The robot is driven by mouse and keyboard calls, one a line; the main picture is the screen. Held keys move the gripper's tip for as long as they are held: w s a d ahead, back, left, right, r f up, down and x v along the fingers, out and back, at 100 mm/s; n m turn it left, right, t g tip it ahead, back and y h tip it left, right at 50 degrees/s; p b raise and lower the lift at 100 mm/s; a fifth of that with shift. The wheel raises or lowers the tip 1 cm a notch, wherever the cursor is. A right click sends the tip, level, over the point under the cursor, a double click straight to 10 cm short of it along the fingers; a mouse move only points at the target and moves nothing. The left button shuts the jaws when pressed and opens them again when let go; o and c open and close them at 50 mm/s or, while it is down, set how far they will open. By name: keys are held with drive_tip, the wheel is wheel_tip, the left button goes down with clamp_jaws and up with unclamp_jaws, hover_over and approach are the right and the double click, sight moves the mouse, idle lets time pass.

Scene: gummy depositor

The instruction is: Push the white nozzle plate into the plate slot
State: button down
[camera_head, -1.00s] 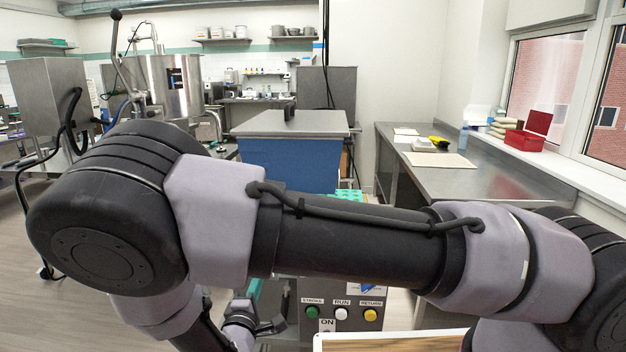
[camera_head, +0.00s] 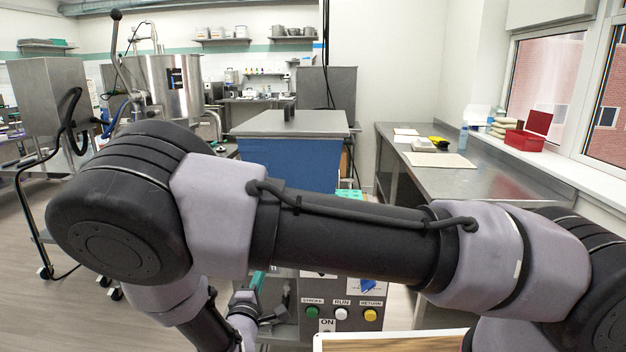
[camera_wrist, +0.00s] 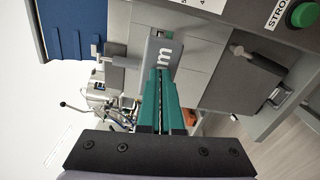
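In the wrist view my gripper (camera_wrist: 163,72) shows two teal fingers lying close together, shut, with nothing seen between them. Their tips are at a pale grey-white plate (camera_wrist: 162,48) with "mm" lettering, which looks like the nozzle plate. The fingers overlap its lower part in the picture; I cannot tell whether they touch it. The plate is at the side of the grey machine body (camera_wrist: 205,55); the slot cannot be made out. In the head view my gripper (camera_head: 246,308) is small at the lower middle, and the plate is hidden behind my arm.
The machine's control panel (camera_head: 340,305) has green, white and yellow buttons, near my gripper. The blue hopper (camera_head: 290,160) stands behind my arm. A steel counter (camera_head: 470,180) is at the right. A light-edged board (camera_head: 390,341) lies at the bottom. Open floor is at the left.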

drive_tip(key=shift+w+d, duration=0.15)
drive_tip(key=shift+w, duration=1.55)
drive_tip(key=shift+s, duration=0.1)
